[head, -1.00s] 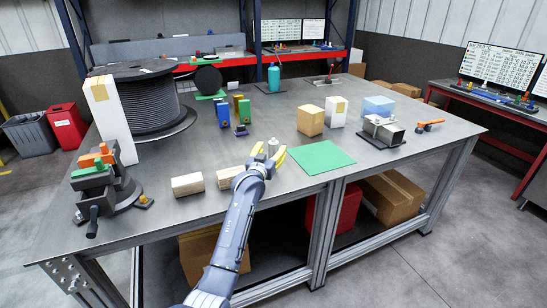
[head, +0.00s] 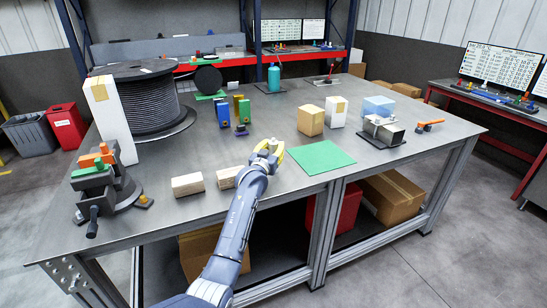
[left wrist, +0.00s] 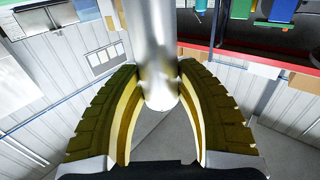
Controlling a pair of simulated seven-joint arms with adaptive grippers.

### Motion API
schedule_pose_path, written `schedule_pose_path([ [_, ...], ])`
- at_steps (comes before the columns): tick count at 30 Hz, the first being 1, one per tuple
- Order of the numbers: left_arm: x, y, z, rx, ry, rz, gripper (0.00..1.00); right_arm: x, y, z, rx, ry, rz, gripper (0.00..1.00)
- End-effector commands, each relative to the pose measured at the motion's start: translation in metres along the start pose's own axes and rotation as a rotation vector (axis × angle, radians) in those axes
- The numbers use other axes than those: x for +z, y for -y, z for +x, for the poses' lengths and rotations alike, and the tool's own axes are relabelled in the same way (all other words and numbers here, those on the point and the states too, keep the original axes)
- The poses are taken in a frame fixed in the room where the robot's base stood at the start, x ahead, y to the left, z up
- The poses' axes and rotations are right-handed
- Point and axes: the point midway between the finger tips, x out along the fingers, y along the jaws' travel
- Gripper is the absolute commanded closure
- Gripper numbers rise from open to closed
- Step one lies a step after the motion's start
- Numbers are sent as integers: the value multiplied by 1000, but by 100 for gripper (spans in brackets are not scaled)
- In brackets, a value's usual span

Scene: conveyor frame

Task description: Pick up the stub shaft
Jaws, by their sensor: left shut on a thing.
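The stub shaft (left wrist: 155,45) is a smooth silver metal cylinder. In the left wrist view it stands between the two yellow fingers of my left gripper (left wrist: 160,88), which touch it from both sides near its end. In the head view only a small part of the shaft (head: 272,142) shows at the fingertips of my left gripper (head: 271,149), above the middle of the grey table. The left gripper is shut on it. I cannot tell whether the shaft touches the table. My right gripper is not in view.
A green mat (head: 323,158) lies just right of the gripper. Blue and green holders (head: 223,114) stand behind, and cardboard boxes (head: 310,120) at back right. A vise (head: 105,188) stands at the left edge.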

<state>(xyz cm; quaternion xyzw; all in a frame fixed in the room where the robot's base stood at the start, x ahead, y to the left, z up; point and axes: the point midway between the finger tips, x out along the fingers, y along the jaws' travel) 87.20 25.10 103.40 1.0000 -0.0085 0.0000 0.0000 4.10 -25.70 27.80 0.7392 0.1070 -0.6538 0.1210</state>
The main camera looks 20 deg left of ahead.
Motion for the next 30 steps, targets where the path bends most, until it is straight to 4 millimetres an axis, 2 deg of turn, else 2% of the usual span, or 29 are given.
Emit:
schedule_pose_path([
  [1, 0, 0, 0, 0, 0, 0, 87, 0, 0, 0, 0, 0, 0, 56],
  [5, 0, 0, 0, 0, 0, 0, 100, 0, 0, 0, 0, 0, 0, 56],
  [19, -9, 0, 0, 0, -5, 0, 100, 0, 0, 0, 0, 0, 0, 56],
  [23, -25, 0, 0, 0, -7, 0, 100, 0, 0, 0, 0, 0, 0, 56],
  [30, -77, 0, 0, 0, -8, 0, 100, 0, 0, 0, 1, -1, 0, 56],
])
